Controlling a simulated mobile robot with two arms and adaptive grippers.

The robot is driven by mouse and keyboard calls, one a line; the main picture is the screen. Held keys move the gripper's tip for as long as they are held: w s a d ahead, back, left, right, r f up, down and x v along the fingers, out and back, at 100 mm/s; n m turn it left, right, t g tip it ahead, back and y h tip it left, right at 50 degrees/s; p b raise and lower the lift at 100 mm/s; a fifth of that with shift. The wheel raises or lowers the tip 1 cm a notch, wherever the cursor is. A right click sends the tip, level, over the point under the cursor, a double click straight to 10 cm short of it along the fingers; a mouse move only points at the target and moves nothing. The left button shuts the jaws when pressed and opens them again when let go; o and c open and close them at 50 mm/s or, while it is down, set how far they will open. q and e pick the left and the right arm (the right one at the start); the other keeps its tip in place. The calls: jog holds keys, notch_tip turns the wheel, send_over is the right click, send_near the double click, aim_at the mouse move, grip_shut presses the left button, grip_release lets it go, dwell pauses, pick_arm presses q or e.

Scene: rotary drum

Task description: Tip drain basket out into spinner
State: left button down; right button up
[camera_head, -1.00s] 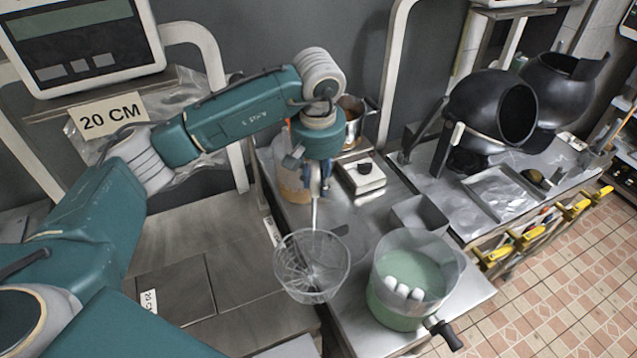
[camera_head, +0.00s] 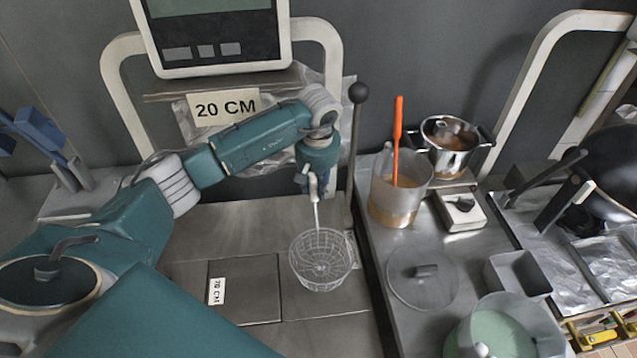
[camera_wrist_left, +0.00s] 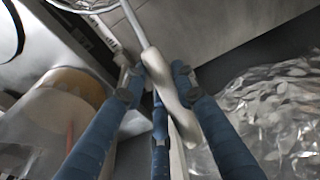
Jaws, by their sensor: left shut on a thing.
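The drain basket (camera_head: 320,262) is a round wire basket with a long handle. It hangs upright over the steel table, left of the counter; whether anything lies in it is unclear. My left gripper (camera_head: 313,186) is shut on its pale handle, which also shows in the left wrist view (camera_wrist_left: 168,85) between blue fingers. A clear tub with green inside (camera_head: 500,332) stands lower right, partly cut off, with white lumps at its near side. A black round drum (camera_head: 612,165) is at the right edge. Which one is the spinner is not marked. My right gripper is out of view.
A clear lid (camera_head: 424,280), a grey bin (camera_head: 517,272), a small scale (camera_head: 462,210), a steel pot (camera_head: 450,150) and a beaker (camera_head: 400,203) with an orange-handled tool crowd the counter.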

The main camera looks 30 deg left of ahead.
pick_arm(q)
jog(key=shift+d, duration=0.1)
jog(key=shift+b, duration=0.35)
notch_tip(320, 180, down, 5)
jog(key=b, duration=0.4)
jog(key=shift+f+b, duration=0.5)
jog(key=shift+f, duration=0.2)
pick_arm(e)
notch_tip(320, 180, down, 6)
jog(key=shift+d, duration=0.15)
pick_arm(q)
jog(key=shift+f+b, duration=0.1)
jog(key=shift+b, duration=0.2)
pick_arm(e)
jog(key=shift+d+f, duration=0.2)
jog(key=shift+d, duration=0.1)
pick_arm(q)
jog(key=shift+f, duration=0.1)
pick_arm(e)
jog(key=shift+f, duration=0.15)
